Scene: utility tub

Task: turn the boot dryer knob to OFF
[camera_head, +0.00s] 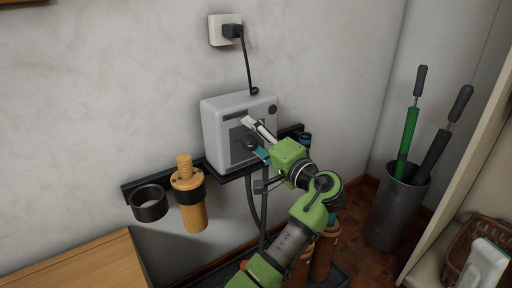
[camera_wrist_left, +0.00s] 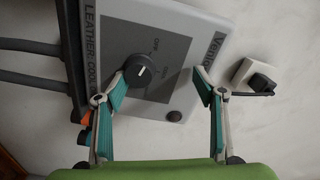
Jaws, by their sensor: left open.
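The boot dryer (camera_head: 212,128) is a light grey box on a black wall rail, with a dark front panel. Its round black knob (camera_wrist_left: 138,70) shows in the left wrist view on the dark panel, near printed lettering that includes OFF. I cannot tell surely which mark the knob points to. My left gripper (camera_head: 254,138) is at the dryer's front, open; in the left wrist view its fingers (camera_wrist_left: 162,77) spread in front of the panel. The knob lies between them, close beside the left finger in the picture; contact is unclear. My right gripper is not in view.
A cable runs from the dryer up to a wall socket (camera_head: 219,30). The rail (camera_head: 130,187) carries an empty black ring (camera_head: 149,204) and a wooden-handled tool (camera_head: 192,200). A grey bin (camera_head: 397,215) with long-handled tools stands right. A wooden surface (camera_head: 80,268) is at lower left.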

